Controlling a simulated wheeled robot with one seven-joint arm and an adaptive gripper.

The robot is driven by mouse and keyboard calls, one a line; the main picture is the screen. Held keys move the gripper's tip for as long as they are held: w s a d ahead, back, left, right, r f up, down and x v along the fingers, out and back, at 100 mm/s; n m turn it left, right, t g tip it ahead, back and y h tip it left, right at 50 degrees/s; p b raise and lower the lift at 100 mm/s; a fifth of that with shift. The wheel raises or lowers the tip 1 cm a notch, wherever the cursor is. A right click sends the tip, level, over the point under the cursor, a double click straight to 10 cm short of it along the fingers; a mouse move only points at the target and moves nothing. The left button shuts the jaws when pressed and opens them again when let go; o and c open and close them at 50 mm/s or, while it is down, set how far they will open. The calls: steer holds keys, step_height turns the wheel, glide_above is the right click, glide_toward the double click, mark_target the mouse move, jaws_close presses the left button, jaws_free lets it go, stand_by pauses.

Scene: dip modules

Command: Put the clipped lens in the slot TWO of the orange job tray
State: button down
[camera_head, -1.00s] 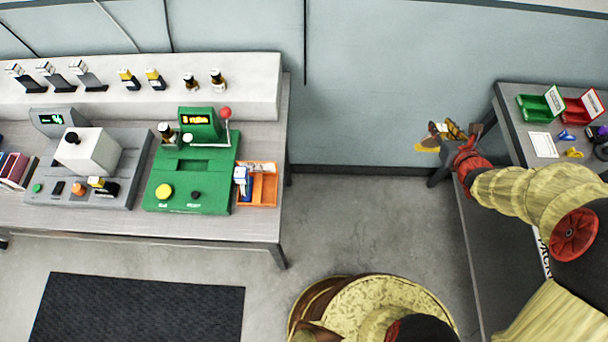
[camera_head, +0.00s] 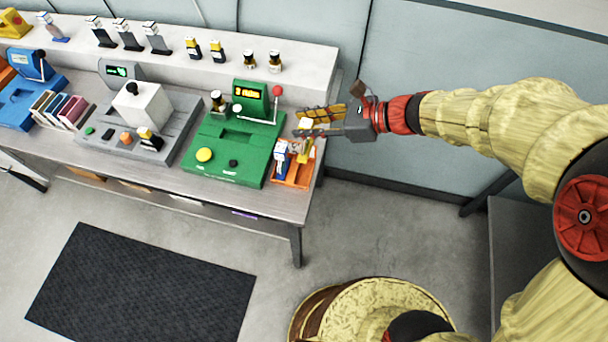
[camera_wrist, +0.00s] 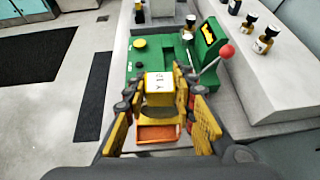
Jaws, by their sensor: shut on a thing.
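My gripper (camera_head: 312,122) is shut on a small piece, which I take to be the clipped lens (camera_wrist: 158,82). In the wrist view it has a white top with dark marks and yellow below, between the yellow fingers. The orange job tray (camera_head: 291,184) stands at the right end of the bench, beside the green machine. My gripper is above the tray's far side. Part of the tray (camera_wrist: 157,133) shows below the held piece in the wrist view. A blue-and-white piece (camera_head: 281,160) stands in the tray's left part. Slot numbers cannot be read.
The green machine (camera_head: 225,160) with its red-knobbed lever (camera_head: 277,92) is just left of the tray. A grey machine (camera_head: 135,125) is farther left. Several bottles and modules stand on the raised back shelf (camera_head: 305,65).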

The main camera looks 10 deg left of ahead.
mark_target(306, 153)
steer(key=shift+s+a+n, duration=0.2)
steer(key=shift+s+n, duration=0.1)
steer(key=shift+s, duration=0.3)
steer(key=shift+s+f+g, duration=0.2)
steer(key=shift+f+g, duration=0.1)
steer(key=shift+f, duration=0.05)
step_height(306, 153, down, 9)
steer(key=b, duration=0.3)
steer(key=shift+f+b, duration=0.15)
steer(key=shift+b, duration=0.2)
steer(key=shift+f, duration=0.15)
steer(key=c, duration=1.5)
jaws_free()
